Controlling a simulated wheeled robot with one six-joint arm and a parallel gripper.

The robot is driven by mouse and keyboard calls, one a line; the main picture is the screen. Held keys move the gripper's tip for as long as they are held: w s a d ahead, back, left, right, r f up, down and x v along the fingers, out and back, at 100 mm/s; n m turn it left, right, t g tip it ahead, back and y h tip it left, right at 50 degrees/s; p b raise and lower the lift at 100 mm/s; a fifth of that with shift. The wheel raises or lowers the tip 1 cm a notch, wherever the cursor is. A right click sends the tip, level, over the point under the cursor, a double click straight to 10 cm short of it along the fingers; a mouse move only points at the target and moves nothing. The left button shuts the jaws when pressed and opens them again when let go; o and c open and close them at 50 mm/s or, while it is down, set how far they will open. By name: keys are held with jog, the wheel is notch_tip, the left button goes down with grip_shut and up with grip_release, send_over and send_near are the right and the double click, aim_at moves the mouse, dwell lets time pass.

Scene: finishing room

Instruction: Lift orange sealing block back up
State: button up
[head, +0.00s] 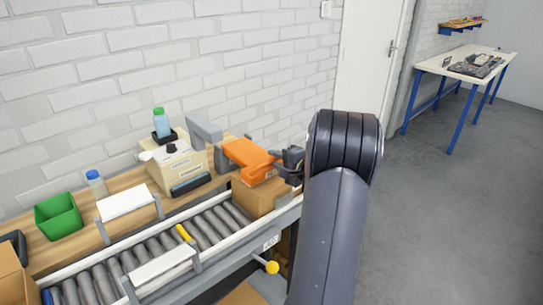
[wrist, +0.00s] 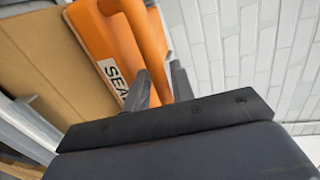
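The orange sealing block (head: 248,154) is in the down position over a cardboard box on the roller conveyor, joined to a grey arm (head: 205,131) at its left. In the wrist view the block (wrist: 92,32) shows a white label, partly hidden, reading "SEA", and a curved orange handle (wrist: 150,45). My gripper (head: 290,163) is at the block's right end. In the wrist view its two dark fingers (wrist: 160,78) stand on either side of the handle. I cannot tell whether they press on it.
The cardboard box (head: 257,198) sits on the conveyor under the block. A beige machine (head: 178,166) with a bottle on top (head: 161,122) stands to the left. A green bin (head: 58,216) is on the wooden bench. A yellow knob (head: 272,267) sticks out in front. The brick wall is close behind.

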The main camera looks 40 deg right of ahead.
jog(key=shift+x, duration=1)
grip_shut()
